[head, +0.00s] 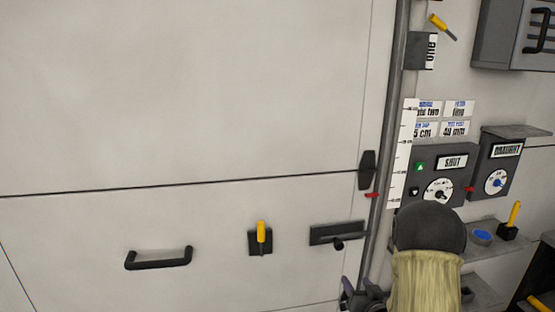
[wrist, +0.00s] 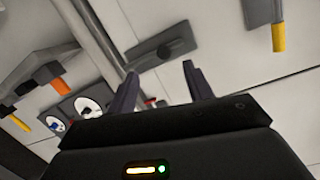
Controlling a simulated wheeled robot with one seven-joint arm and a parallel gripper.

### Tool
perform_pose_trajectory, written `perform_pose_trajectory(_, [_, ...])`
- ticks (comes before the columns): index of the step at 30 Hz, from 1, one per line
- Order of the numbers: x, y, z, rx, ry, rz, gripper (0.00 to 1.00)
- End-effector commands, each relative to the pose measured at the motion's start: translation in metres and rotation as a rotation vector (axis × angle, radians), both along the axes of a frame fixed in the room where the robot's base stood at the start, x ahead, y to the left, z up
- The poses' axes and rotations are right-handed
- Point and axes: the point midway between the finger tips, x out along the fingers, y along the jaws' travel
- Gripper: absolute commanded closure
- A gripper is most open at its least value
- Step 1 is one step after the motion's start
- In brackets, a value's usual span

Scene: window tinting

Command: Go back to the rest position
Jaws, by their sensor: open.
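My gripper (head: 360,296) shows at the bottom of the head view, low in front of the wall near the grey vertical pipe. My own arm hides part of the area to its right. In the wrist view my gripper (wrist: 160,78) has its two dark fingers apart, with nothing between them. Behind the fingers are the pale wall panel and a dark latch plate (wrist: 162,54). No held object shows in either view.
A grey pipe (head: 388,120) runs down beside the white ruler strip (head: 402,150). Right of it are the SHUT box (head: 452,163) and another dial box (head: 500,152). A black handle (head: 158,259), yellow-handled lever (head: 261,235) and latch plate (head: 335,233) project from the panel.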

Motion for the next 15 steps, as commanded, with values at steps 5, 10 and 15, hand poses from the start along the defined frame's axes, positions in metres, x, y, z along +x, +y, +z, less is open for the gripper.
perform_pose_trajectory(5, [-0.007,0.009,0.013,-0.088,0.170,-0.026,0.49])
perform_pose_trajectory(10, [-0.025,0.018,0.022,-0.153,0.342,-0.045,0.49])
perform_pose_trajectory(15, [-0.054,0.028,0.031,-0.200,0.517,-0.052,0.49])
